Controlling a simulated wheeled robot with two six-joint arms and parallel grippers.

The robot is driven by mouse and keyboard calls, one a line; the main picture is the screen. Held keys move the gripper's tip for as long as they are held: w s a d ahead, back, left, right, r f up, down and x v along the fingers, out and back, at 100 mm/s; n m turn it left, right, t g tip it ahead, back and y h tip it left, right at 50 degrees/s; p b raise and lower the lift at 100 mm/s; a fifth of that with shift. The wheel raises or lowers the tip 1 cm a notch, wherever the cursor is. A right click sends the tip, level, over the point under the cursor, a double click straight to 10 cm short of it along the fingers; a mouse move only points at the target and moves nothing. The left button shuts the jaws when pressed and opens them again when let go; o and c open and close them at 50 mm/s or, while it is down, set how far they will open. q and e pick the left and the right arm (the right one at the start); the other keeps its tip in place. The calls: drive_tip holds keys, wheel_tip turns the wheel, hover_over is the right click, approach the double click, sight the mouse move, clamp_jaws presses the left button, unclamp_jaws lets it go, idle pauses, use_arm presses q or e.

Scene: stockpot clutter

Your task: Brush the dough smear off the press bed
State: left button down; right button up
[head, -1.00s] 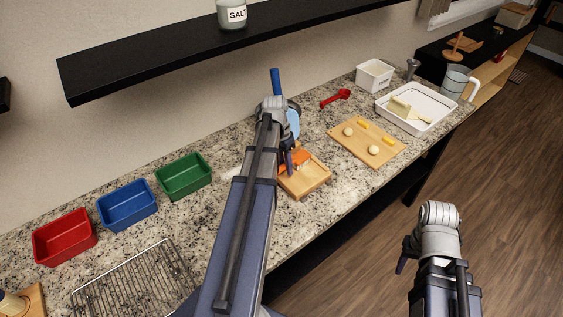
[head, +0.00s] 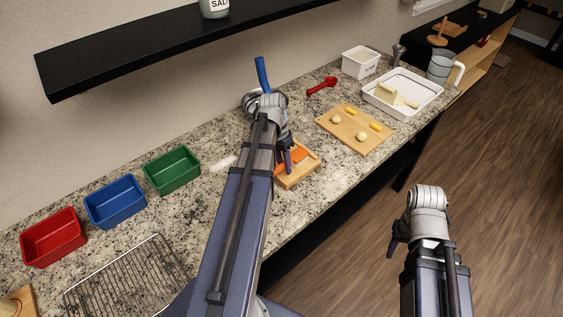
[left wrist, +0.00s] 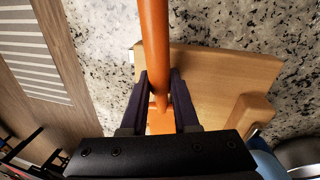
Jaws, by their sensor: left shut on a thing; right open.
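My left gripper (head: 285,160) is shut on an orange-handled brush (left wrist: 154,40) over the wooden press bed (head: 298,178). In the left wrist view the handle runs between the two dark fingers (left wrist: 158,95), with the pale wooden bed (left wrist: 215,75) beneath and beside it. The brush's bristles are hidden there. The press's blue lever (head: 262,74) stands up behind my left wrist, which covers much of the press. I cannot make out the dough smear on the bed. My right gripper (head: 396,243) is open and empty, off the counter over the floor.
Red (head: 53,238), blue (head: 115,202) and green (head: 172,170) bins and a wire rack (head: 125,285) lie left. A dough board (head: 352,133), red scoop (head: 321,86) and white tray (head: 402,95) lie right. A whitish patch (head: 222,163) shows on the counter. A black shelf (head: 130,58) hangs above.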

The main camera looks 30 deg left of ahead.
sight(292, 180)
use_arm(q)
drive_tip(key=shift+s+d+f, duration=0.1)
drive_tip(key=shift+s+d, duration=0.1)
drive_tip(key=shift+d, duration=0.45)
drive_tip(key=shift+s+d, duration=0.2)
drive_tip(key=shift+d, duration=0.4)
drive_tip(key=shift+s+d+f, duration=0.1)
drive_tip(key=shift+s+d, duration=0.1)
drive_tip(key=shift+d, duration=0.45)
drive_tip(key=shift+r, duration=0.1)
wheel_tip(292, 180, up, 6)
drive_tip(key=p, duration=0.5)
drive_tip(key=shift+p, duration=0.35)
wheel_tip(292, 180, up, 3)
drive_tip(key=p, duration=0.3)
